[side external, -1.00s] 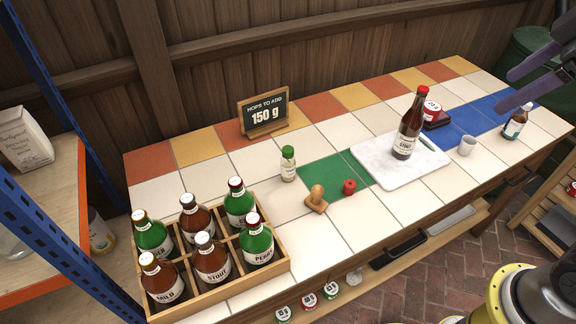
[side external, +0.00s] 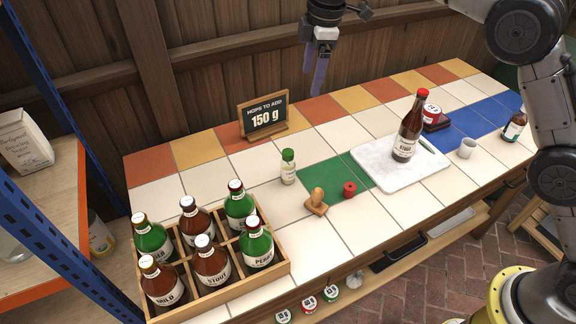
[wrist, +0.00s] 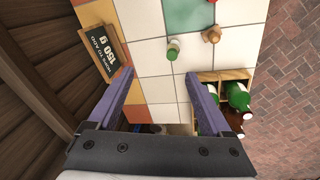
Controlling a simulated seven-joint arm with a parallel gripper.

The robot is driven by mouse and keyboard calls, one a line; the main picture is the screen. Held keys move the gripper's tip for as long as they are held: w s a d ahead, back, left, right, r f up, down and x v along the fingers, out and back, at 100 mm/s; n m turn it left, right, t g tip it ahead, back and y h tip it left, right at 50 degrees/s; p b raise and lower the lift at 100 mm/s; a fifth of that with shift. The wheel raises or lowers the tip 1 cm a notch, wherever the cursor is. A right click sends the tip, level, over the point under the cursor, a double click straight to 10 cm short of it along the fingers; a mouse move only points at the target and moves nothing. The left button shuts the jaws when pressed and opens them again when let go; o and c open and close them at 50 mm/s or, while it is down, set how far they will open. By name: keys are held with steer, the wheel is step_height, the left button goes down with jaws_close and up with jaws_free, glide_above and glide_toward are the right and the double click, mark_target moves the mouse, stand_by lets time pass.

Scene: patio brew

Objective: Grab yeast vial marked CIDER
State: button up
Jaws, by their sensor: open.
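A small clear vial with a green cap and a pale label (side external: 288,167) stands upright on the white tiles, left of the green tiles. Its label is too small to read. It also shows from above in the wrist view (wrist: 173,50), ahead of the fingers and between their lines. My gripper (side external: 318,90) is high above the back of the table, behind and right of the vial, with its purple fingers pointing down. In the wrist view my gripper (wrist: 158,78) is open and empty, with tiles showing between the fingers.
A wooden crate (side external: 277,268) of several bottles stands front left. A chalkboard sign (side external: 263,115) reading 150 g stands behind the vial. A wooden stamp (side external: 316,203) and red cap (side external: 349,190) lie to its right. A brown bottle (side external: 409,132) stands on a marble board (side external: 385,176).

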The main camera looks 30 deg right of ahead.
steer(key=g, duration=0.2)
glide_above(288, 165)
steer(key=w+d, duration=0.2)
step_height(288, 165, down, 10)
steer(key=shift+n+h, duration=0.3)
steer(key=shift+n, duration=0.1)
steer(key=f, duration=0.6)
steer(key=a+f, duration=0.1)
steer(key=f, duration=0.3)
steer(key=shift+s, duration=0.4)
steer(key=shift+w+a+f, duration=0.1)
steer(key=shift+a+f, duration=0.05)
steer(key=shift+f, duration=3.1)
jaws_close()
